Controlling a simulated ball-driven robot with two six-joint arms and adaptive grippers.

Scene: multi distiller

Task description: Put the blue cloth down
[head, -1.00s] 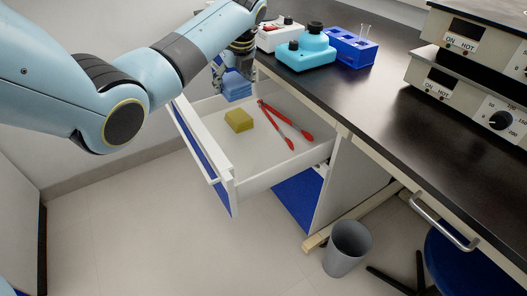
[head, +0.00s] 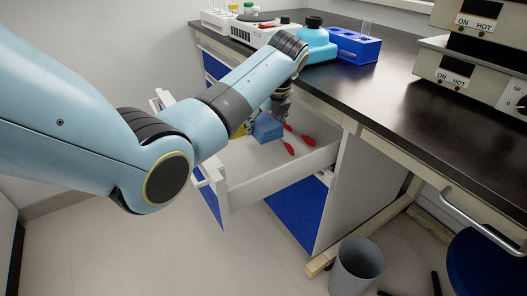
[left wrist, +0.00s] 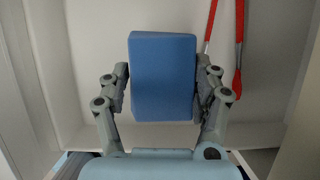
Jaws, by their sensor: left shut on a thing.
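The blue cloth (head: 268,128), a folded block, is held by my left gripper (head: 274,108) over the open drawer (head: 285,170). In the left wrist view the cloth (left wrist: 163,76) stands between the two fingers of my left gripper (left wrist: 163,88), which are shut on its sides. The white drawer floor (left wrist: 90,40) shows behind it. I cannot tell how high above the floor the cloth is. My right gripper is not in view.
Red tongs (head: 300,139) lie in the drawer beside the cloth and also show in the left wrist view (left wrist: 239,40). A yellow sponge (head: 238,132) is mostly hidden by my arm. The black bench top (head: 400,98) stands over the drawer's right side. A grey bin (head: 356,268) stands on the floor.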

